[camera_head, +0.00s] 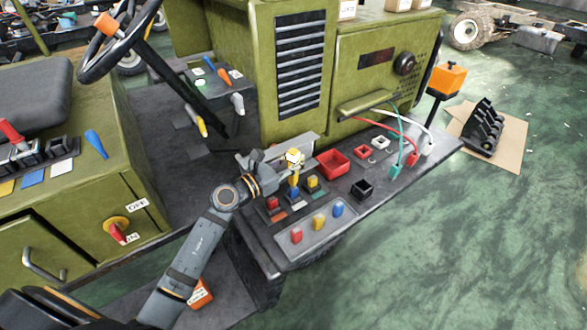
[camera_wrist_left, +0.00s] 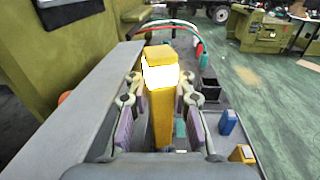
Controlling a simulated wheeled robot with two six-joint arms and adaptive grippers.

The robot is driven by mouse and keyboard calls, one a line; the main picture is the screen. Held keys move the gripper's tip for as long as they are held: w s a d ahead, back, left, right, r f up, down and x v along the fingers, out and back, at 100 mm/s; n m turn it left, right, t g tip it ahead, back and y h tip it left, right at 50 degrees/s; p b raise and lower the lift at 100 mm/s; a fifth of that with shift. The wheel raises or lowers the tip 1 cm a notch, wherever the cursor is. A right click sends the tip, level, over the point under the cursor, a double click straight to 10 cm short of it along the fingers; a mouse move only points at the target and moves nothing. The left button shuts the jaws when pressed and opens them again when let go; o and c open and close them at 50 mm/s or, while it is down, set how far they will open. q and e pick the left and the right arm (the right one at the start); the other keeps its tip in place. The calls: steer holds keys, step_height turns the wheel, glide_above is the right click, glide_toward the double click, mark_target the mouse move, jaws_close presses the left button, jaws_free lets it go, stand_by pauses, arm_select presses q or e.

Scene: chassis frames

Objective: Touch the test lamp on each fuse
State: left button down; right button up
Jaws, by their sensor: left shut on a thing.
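My left gripper (camera_head: 288,162) is shut on the yellow test lamp (camera_wrist_left: 162,115), which is upright. The band near its top (camera_wrist_left: 160,77) glows white. In the head view the lamp stands over the blue fuse (camera_head: 294,192), the middle of a row on the dark deck. I cannot tell whether its tip touches. The red fuse (camera_head: 272,203) is left of it and the yellow fuse (camera_head: 313,183) right of it. In front, a grey tray (camera_head: 307,243) holds a red fuse (camera_head: 296,236), a yellow fuse (camera_head: 319,223) and a blue fuse (camera_head: 338,209). My right gripper is not in view.
A red open box (camera_head: 333,163) and a black open box (camera_head: 362,190) stand right of the fuse row. Red, white and teal cables (camera_head: 395,125) run to connectors at the deck's right. The green engine housing (camera_head: 350,75) rises behind. Deck edges drop to the floor.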

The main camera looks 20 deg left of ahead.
mark_target(296, 149)
arm_select(q)
steer(key=shift+r, duration=0.1)
stand_by(0.3)
step_height(296, 149, up, 5)
steer(key=p, duration=0.5)
